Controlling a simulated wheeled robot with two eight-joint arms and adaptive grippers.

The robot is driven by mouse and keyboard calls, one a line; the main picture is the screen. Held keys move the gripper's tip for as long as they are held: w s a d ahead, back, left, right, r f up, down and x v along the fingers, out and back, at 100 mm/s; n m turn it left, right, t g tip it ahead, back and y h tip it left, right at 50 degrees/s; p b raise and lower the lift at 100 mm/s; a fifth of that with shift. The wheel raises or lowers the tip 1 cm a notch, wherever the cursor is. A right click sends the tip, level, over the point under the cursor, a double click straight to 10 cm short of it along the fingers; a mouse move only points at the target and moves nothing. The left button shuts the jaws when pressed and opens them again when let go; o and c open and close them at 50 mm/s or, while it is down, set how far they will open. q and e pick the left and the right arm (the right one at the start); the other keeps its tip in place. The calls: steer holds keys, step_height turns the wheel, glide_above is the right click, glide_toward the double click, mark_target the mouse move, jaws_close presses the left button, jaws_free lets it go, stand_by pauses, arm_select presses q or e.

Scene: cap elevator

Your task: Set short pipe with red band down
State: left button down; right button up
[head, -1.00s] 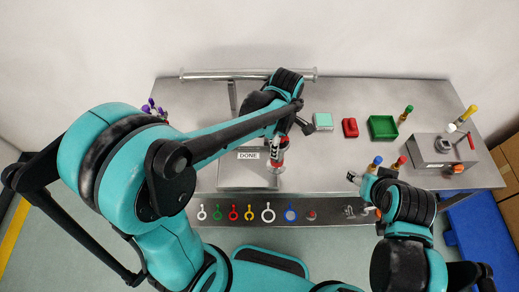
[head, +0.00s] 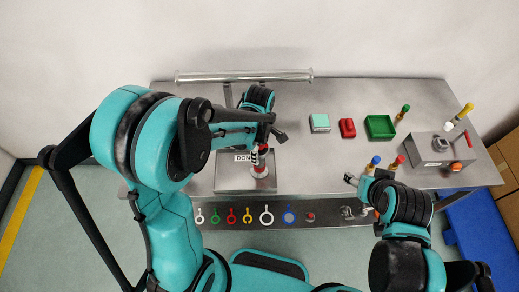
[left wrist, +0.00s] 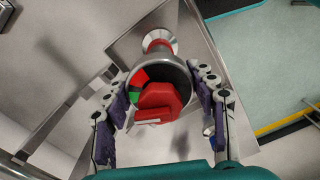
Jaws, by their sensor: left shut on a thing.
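The short pipe with the red band (head: 262,162) is upright at the DONE plate (head: 231,182), near its right side. My left gripper (head: 268,138) is above the plate, shut on the pipe's upper part. In the left wrist view the pipe (left wrist: 158,66) lies between the two purple-padded fingers (left wrist: 165,115), its red band and pale round foot beyond a dark rim. A red block-like part shows at its near end. I cannot tell whether the foot touches the plate. My right gripper (head: 352,179) is over the table's front edge; its jaw opening is too small to read.
A pale green block (head: 320,123), a red block (head: 347,128) and a green tray (head: 380,127) sit to the right. A grey box (head: 440,150) stands further right. Coloured rings hang along the front panel (head: 335,213).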

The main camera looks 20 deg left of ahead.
arm_select(q)
steer(key=shift+f, duration=0.1)
steer(key=c, duration=0.5)
jaws_free()
steer(key=shift+c, duration=0.2)
